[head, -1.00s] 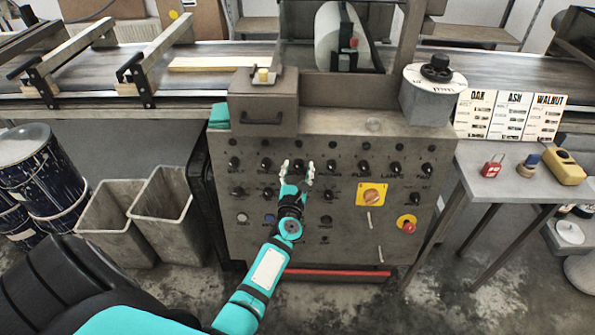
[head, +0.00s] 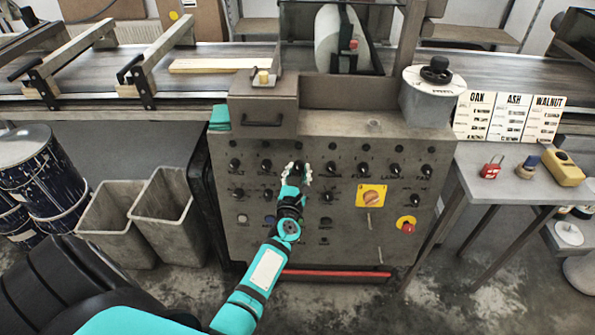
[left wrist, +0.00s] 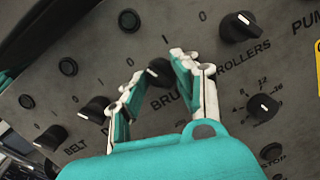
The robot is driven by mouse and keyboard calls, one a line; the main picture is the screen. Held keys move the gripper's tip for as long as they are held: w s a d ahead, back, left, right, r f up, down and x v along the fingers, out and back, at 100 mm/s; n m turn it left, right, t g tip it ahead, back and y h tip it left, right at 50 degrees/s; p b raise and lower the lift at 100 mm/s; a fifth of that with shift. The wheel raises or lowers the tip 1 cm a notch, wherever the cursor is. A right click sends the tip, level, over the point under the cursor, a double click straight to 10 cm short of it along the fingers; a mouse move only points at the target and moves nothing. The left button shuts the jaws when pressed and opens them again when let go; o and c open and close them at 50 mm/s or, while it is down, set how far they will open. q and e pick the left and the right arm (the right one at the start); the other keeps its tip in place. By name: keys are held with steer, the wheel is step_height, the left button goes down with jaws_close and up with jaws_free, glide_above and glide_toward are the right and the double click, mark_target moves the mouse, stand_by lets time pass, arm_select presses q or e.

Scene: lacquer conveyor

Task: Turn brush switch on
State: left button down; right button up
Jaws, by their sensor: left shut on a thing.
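The brush switch (left wrist: 158,72) is a dark rotary knob on the grey control panel (head: 270,215). Part of the label "BRU" shows below it in the left wrist view. My left gripper (head: 299,173) reaches the upper row of knobs in the head view. In the left wrist view its two fingers (left wrist: 156,76) stand on either side of the brush knob and are shut on it. The fingers hide much of the knob, so I cannot tell which way it points. My right gripper is not in view.
The rollers knob (left wrist: 239,26) is to the right of the brush knob and the belt knob (left wrist: 50,138) is at lower left. An orange rotary switch (head: 371,197) and a red button (head: 407,226) are lower right. A side table (head: 505,188) stands right.

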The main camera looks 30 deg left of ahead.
arm_select(q)
steer(key=m+h+p, duration=0.1)
steer(key=m+p, duration=0.1)
steer(key=m, duration=0.2)
steer(key=shift+a+r, duration=0.1)
steer(key=shift+r, duration=0.05)
steer(key=m+p, duration=0.1)
steer(key=m, duration=0.1)
steer(key=shift+r+m+h+p, duration=0.1)
steer(key=shift+m+h+p, duration=0.25)
steer(key=shift+m+h, duration=0.05)
steer(key=m+p, duration=0.2)
steer(key=m, duration=0.1)
steer(key=shift+m+g+p, duration=0.3)
steer(key=shift+m, duration=0.1)
steer(key=shift+m+p, duration=0.35)
steer(key=shift+m, duration=0.15)
steer(key=shift+h, duration=0.3)
steer(key=c, duration=1)
jaws_free()
